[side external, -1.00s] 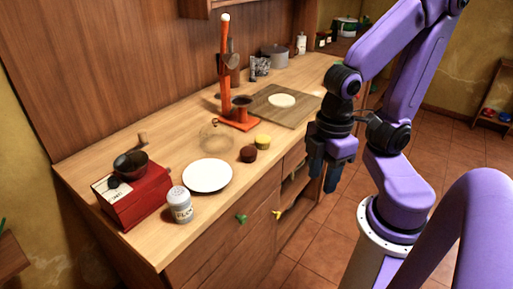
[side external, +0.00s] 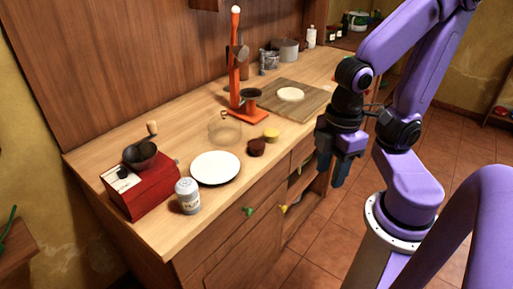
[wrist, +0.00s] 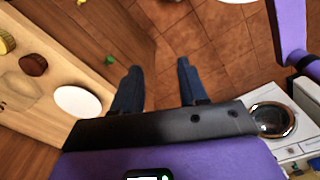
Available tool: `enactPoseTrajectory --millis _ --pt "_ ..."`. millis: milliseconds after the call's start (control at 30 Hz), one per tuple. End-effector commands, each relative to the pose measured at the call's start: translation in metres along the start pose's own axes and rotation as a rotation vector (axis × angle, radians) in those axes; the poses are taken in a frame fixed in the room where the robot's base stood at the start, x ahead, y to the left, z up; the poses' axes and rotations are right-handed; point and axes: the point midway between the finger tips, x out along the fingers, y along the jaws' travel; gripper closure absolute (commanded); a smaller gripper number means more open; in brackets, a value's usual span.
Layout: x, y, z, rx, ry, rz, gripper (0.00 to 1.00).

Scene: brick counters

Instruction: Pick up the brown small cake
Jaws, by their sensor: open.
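The small brown cake (side external: 256,147) stands on the wooden counter near its front edge. It also shows at the upper left of the wrist view (wrist: 33,65). A small yellow cake (side external: 271,134) stands just behind it to the right and is partly cut off in the wrist view (wrist: 6,42). My gripper (side external: 340,170) is open and empty, pointing down in front of the counter, to the right of the brown cake and apart from it. In the wrist view its two fingers (wrist: 158,78) are spread over the tiled floor.
A white plate (side external: 215,168) lies left of the brown cake, with a clear glass item (side external: 224,130) behind. A red grinder (side external: 142,185) and grey shaker (side external: 188,196) stand at the left. An orange stand (side external: 235,60) and cutting board (side external: 309,108) are farther back. Drawer knobs (side external: 248,211) jut from the front.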

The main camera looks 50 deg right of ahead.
Motion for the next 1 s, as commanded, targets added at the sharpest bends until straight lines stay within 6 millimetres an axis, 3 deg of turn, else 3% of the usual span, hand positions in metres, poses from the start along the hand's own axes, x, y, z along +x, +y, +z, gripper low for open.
enactPoseTrajectory --millis 133,200,567,667,833,1000 --pt "0.000 0.000 0.000 0.000 0.000 0.000 0.54" --pt "0.000 0.000 0.000 0.000 0.000 0.000 0.34" --pt "0.005 -0.004 -0.005 0.020 0.003 -0.021 0.34" --pt "0.017 -0.016 -0.022 0.083 0.020 -0.074 0.34" --pt "0.053 -0.040 -0.066 0.322 0.069 -0.187 0.34" --pt "0.096 -0.043 -0.106 0.630 0.126 -0.210 0.34"
